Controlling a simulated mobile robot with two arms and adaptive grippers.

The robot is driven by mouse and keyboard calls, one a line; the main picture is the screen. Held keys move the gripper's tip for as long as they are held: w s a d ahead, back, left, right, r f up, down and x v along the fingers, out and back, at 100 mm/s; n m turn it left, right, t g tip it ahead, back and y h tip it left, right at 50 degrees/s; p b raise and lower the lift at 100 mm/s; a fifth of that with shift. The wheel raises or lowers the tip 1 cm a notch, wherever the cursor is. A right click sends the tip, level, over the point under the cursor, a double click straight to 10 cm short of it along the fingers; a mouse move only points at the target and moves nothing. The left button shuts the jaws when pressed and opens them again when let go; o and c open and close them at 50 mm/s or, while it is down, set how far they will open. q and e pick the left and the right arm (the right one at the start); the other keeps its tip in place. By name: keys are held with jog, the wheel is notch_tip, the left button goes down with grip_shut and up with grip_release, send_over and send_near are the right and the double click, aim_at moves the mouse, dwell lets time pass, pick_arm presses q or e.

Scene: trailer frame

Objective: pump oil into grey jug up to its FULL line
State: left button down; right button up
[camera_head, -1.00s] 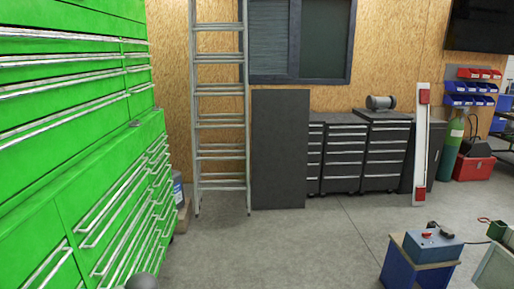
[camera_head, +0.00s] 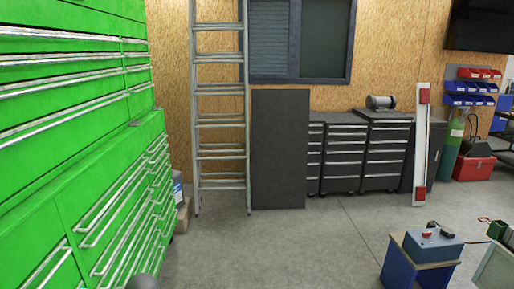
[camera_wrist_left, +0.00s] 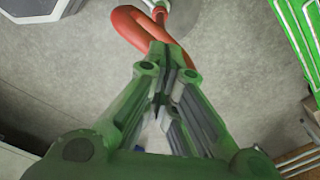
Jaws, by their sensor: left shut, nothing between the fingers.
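My left gripper (camera_wrist_left: 168,62) shows in the left wrist view with its green fingers closed together and nothing between them. An orange-red hose-like loop (camera_wrist_left: 128,22) lies just beyond the fingertips, over the grey floor. I cannot tell whether the fingers touch it. Its upper end meets a pale round thing at the top edge, cut off by the frame. I cannot make out the grey jug, its FULL line or an oil pump in either view. Neither gripper shows in the head view.
A green tool chest (camera_head: 75,170) fills the left. A ladder (camera_head: 220,120) and dark panel (camera_head: 279,150) lean at the back wall, beside dark drawer cabinets (camera_head: 343,158). A blue box with buttons (camera_head: 433,246) sits on a stand at lower right. The middle floor is clear.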

pick_arm(q)
jog(key=shift+f+b, duration=0.85)
jog(key=shift+f, duration=1.4)
jog(key=shift+s+f+b, duration=0.1)
jog(key=shift+f+b, duration=1.6)
jog(key=shift+f, duration=1.7)
notch_tip(320, 180, up, 12)
jog(key=p, duration=1.2)
jog(key=shift+f, duration=0.1)
